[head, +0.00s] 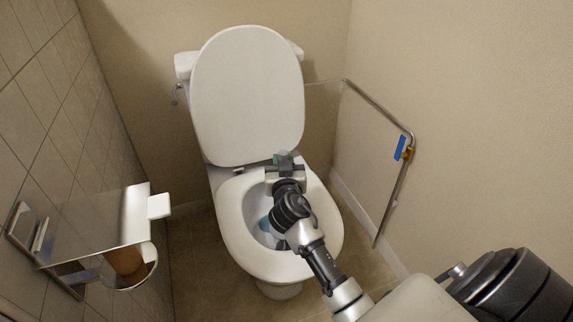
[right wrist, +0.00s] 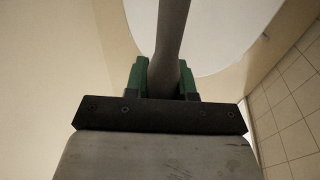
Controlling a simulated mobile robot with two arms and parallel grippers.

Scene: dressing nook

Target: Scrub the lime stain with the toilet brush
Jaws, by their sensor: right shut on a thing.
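The white toilet (head: 232,215) stands against the back wall with its lid (head: 247,95) raised. My right gripper (head: 284,158) is over the rear of the seat, near the lid's base. In the right wrist view, its green fingers are shut on a grey rod (right wrist: 172,40), apparently the toilet brush's handle. The brush head cannot be made out in either view. My right arm covers much of the bowl opening. A patch of bluish water (head: 264,224) shows inside the bowl. I cannot make out the lime stain. My left gripper is not in view.
A metal paper holder with a shelf (head: 105,222) juts from the tiled left wall. A metal grab rail (head: 394,190) with a blue tag (head: 400,147) stands right of the toilet. Some floor is free between the toilet and the right wall.

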